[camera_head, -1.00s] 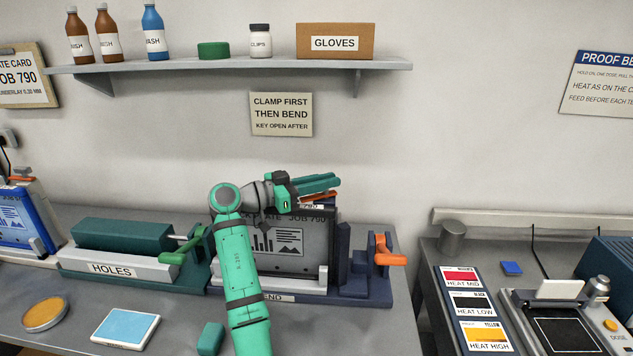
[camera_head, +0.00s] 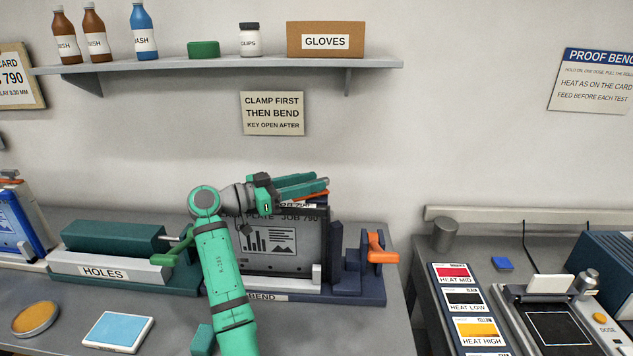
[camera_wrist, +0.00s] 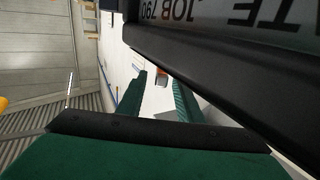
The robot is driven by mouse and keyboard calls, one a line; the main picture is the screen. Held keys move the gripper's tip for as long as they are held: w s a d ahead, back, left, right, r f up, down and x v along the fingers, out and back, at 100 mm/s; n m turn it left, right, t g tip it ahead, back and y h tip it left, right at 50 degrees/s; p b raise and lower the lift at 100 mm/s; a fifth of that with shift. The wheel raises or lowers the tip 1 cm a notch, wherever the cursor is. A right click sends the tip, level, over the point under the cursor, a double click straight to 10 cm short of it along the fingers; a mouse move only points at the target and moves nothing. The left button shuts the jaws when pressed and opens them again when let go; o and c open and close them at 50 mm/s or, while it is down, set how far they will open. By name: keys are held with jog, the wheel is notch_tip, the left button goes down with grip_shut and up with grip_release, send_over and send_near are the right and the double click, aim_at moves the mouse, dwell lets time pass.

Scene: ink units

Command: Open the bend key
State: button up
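The bend unit, with the BEND label (camera_head: 262,297) on its front, holds a dark upright plate (camera_head: 278,258) marked JOB 790. An orange bar (camera_head: 313,195) shows at its top edge, partly hidden by my gripper. An orange crank handle (camera_head: 376,247) stands at its right end. I cannot tell for certain which orange part is the bend key. My gripper (camera_head: 326,183) points right above the plate's top edge, close to the orange bar. In the wrist view its green fingers (camera_wrist: 160,85) are apart, with a small orange-red patch (camera_wrist: 161,78) between the tips.
The HOLES unit (camera_head: 112,255) with a green lever stands to the left. A blue pad (camera_head: 117,331) and a round orange tin (camera_head: 36,319) lie in front. A shelf (camera_head: 230,64) runs above. A gap separates this bench from the right bench with heat cards (camera_head: 456,300).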

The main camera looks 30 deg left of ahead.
jog(key=v, duration=0.8)
jog(key=shift+s+f, duration=0.1)
